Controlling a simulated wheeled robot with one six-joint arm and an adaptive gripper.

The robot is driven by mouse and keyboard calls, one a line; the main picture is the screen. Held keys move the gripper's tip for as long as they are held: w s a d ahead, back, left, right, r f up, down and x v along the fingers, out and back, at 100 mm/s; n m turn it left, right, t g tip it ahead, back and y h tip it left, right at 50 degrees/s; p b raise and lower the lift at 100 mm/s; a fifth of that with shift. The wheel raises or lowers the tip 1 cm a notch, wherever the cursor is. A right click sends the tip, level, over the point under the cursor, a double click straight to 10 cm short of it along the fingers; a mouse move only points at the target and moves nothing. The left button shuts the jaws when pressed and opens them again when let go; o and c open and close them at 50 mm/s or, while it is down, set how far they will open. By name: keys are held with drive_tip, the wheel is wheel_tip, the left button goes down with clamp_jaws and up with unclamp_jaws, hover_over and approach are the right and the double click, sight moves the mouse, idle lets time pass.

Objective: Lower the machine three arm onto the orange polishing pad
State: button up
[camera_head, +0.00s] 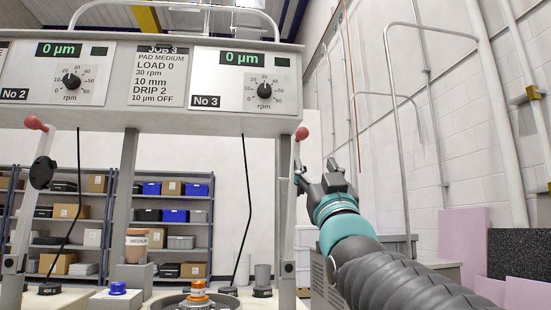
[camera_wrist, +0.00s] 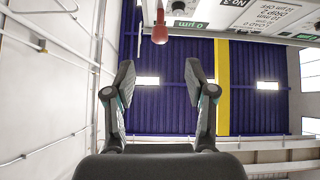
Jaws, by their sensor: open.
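The machine three arm appears to be the upright grey lever (camera_head: 293,205) with a red knob (camera_head: 302,133), at the right side of the No 3 panel. The red knob also shows at the top of the wrist view (camera_wrist: 160,28). My gripper (camera_head: 318,174) is open and empty, just right of the lever and below the knob. In the wrist view my gripper (camera_wrist: 158,75) has its fingers spread, with the knob beyond the tips, roughly centred between them. An orange piece (camera_head: 199,290) sits over a dark round dish at the bottom edge; I cannot tell whether it is the pad.
The panel box (camera_head: 150,85) overhangs the bench. A post (camera_head: 285,200) stands beside the lever. A thin black rod (camera_head: 243,190) hangs left of it. A jar marked MEDIUM (camera_head: 137,245) stands on a grey block. The space right of my gripper is open up to the wall pipes.

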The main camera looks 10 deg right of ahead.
sight(304, 136)
drive_tip(key=p+x, duration=0.1)
drive_tip(key=x, duration=0.3)
drive_tip(key=p+x, duration=0.2)
drive_tip(key=x, duration=0.3)
drive_tip(key=p+x, duration=0.1)
drive_tip(key=x, duration=0.4)
drive_tip(key=shift+s+r+p, duration=0.3)
drive_tip(key=shift+r+p, duration=0.05)
drive_tip(key=shift+r, duration=0.1)
